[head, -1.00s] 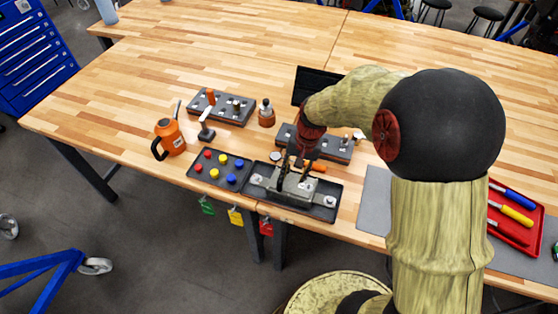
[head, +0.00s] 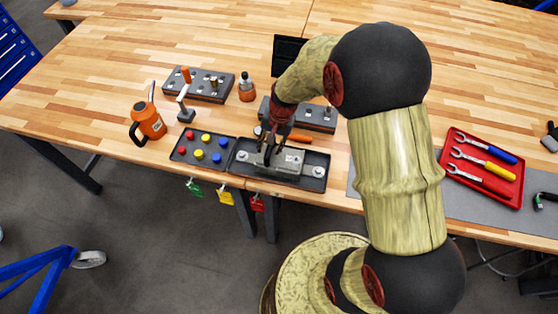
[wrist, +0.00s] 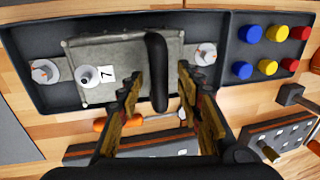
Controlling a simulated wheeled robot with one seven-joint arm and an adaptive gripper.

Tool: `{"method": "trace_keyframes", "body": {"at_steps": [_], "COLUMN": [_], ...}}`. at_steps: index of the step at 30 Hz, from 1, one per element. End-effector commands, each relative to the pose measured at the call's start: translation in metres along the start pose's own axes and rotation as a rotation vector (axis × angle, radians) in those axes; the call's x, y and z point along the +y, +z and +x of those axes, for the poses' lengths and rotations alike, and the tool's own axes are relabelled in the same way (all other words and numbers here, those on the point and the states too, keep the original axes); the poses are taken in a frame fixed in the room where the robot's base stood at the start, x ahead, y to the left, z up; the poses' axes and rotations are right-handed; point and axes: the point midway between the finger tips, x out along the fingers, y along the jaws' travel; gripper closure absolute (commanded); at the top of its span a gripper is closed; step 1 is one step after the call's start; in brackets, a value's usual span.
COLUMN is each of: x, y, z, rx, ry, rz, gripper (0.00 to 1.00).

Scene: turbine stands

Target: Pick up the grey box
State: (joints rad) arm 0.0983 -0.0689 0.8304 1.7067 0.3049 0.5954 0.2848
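The grey box (head: 284,160) sits in a black tray (head: 240,172) at the table's front edge. In the wrist view the grey box (wrist: 118,62) shows a black handle (wrist: 156,72) across its top, a white knob and a label with a 7. My gripper (head: 268,147) is over the box. In the wrist view my gripper (wrist: 160,78) is open, one finger on each side of the handle, with gaps to both. The fingers partly hide the box in the head view.
A black panel with coloured buttons (head: 203,150) adjoins the tray on its left. Grey blocks (head: 313,118) and an orange-handled tool (head: 300,138) lie behind it. An orange jug (head: 150,120) stands left; a red tool tray (head: 505,190) lies right.

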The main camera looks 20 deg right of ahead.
Motion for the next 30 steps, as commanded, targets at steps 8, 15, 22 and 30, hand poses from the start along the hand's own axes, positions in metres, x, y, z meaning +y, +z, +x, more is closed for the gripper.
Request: {"method": "trace_keyframes", "body": {"at_steps": [8,15,22,30], "x": [-0.0003,-0.0003,-0.0003,-0.0002], "y": [-0.0002,-0.0001,-0.0001,-0.0001], "z": [0.004,0.0038,0.0038,0.0037], "rx": [0.001,0.001,0.001,0.001], "ry": [0.0,0.0,0.0,0.0], "rz": [-0.001,-0.001,-0.001,-0.001], "gripper": [0.65,0.79,0.92,1.0]}}
